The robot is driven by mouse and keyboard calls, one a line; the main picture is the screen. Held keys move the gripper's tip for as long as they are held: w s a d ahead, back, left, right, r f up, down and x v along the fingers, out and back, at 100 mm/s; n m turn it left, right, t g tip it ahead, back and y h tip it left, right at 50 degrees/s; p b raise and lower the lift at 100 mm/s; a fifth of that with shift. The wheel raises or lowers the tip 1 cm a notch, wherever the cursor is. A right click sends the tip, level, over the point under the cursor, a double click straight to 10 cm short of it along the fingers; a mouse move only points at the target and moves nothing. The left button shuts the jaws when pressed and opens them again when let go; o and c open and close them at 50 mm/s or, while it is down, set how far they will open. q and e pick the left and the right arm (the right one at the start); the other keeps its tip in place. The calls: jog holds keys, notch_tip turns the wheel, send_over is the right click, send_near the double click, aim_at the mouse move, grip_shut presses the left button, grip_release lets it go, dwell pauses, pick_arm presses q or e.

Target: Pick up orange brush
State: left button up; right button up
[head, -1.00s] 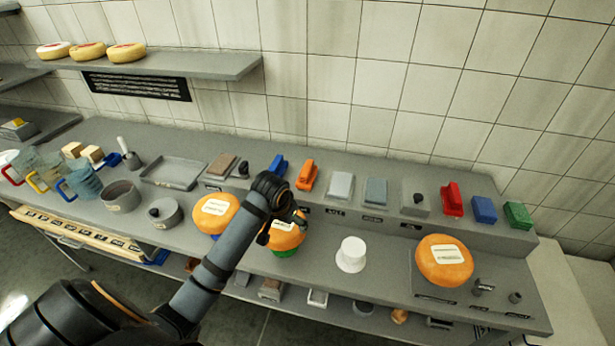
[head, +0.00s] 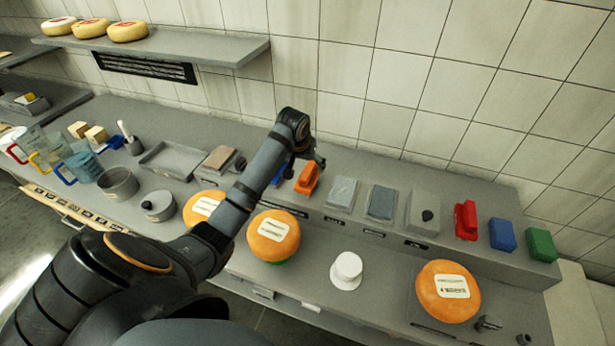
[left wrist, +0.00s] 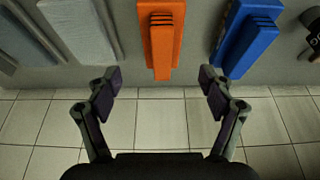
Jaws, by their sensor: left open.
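The orange brush (head: 307,177) lies on the raised back shelf of the counter, to the right of a blue brush (head: 281,172) that my left arm partly hides. In the left wrist view the orange brush (left wrist: 162,38) shows at top centre, between and beyond the fingertips. The blue brush (left wrist: 247,35) is to its right there. My left gripper (left wrist: 160,85) is open and empty, its two fingers apart, not touching the brush. In the head view the left gripper (head: 312,160) is beside the orange brush, mostly hidden by its own wrist. My right gripper is not in view.
Grey blocks (head: 341,193), a red brush (head: 466,220), a blue block (head: 502,235) and a green block (head: 541,244) stand along the shelf. Orange cheese wheels (head: 273,237) and a white cylinder (head: 347,270) stand in front. The tiled wall (head: 420,80) rises close behind.

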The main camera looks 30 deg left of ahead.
aim_at(308, 171)
pick_arm(q)
jog(key=shift+w+f, duration=0.8)
jog(key=shift+f, duration=0.15)
jog(key=shift+w+a+f, duration=0.1)
jog(key=shift+w+f, duration=0.1)
jog(key=shift+s+a+f+p, duration=0.15)
jog(key=shift+f+p, duration=0.8)
jog(key=shift+p, duration=0.2)
jog(key=x, duration=0.2)
jog(key=shift+f, duration=0.45)
jog(key=c, duration=1.4)
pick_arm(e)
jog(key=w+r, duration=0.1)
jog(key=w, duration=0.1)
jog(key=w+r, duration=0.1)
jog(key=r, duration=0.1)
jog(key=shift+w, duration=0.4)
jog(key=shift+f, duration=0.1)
